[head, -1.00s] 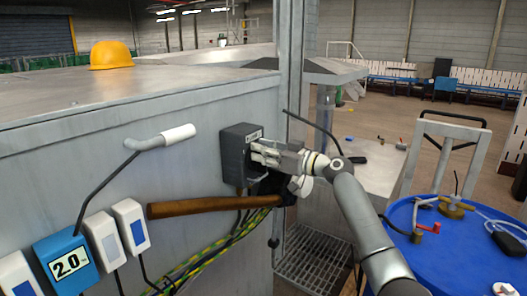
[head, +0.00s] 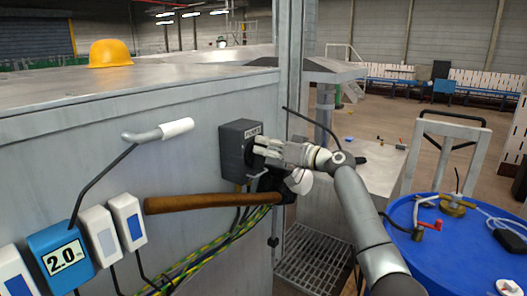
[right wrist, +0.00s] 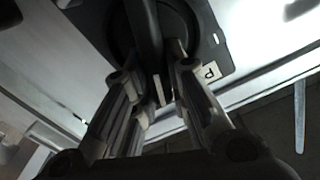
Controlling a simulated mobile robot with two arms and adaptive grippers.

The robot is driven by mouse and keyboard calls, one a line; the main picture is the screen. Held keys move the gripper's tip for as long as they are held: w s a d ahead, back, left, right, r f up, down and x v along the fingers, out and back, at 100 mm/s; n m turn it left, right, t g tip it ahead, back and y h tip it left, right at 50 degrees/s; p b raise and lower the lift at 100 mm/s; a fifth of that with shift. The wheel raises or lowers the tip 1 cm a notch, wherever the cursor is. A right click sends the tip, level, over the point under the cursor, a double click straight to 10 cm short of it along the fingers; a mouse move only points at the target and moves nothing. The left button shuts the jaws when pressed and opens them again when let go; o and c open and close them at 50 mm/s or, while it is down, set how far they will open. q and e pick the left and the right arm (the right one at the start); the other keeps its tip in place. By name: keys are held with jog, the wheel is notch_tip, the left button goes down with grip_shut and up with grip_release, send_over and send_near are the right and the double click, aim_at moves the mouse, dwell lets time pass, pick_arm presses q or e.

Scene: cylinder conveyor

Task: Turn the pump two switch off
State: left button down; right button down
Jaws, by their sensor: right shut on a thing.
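The pump switch box (head: 233,152), a dark grey box with a small white label on its front, is fixed to the grey cabinet wall in the head view. The label is too small to read fully. My right gripper (head: 259,150) is at the box's front face. In the right wrist view its fingers (right wrist: 160,85) are closed around the black switch handle (right wrist: 147,30), with a finger on each side. The fingers hide the handle in the head view. My left gripper is not in view.
A hammer with a wooden handle (head: 195,203) hangs just below the box. A blue drum (head: 455,235) stands at right.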

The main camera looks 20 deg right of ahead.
jog(key=m, duration=0.3)
jog(key=shift+w+d+f+m, duration=0.2)
jog(key=shift+w+d+m, duration=0.05)
jog(key=shift+d+m, duration=0.15)
jog(key=m, duration=0.2)
jog(key=shift+w+d+f+m, duration=0.1)
jog(key=shift+w+f+m, duration=0.1)
jog(key=shift+m, duration=0.1)
jog(key=shift+w+d+f+m+p, duration=0.1)
jog(key=shift+f+m+p, duration=0.15)
jog(key=shift+m, duration=0.95)
jog(key=shift+s+d+f+m+p, duration=0.1)
jog(key=shift+f+m+p, duration=0.15)
jog(key=shift+m, duration=0.95)
jog(key=shift+w+d+f+m+p, duration=0.15)
jog(key=shift+f+m, duration=0.15)
jog(key=shift+m, duration=0.9)
jog(key=shift+a, duration=0.15)
jog(key=c, duration=1.4)
grip_release()
jog(key=shift+f, duration=0.1)
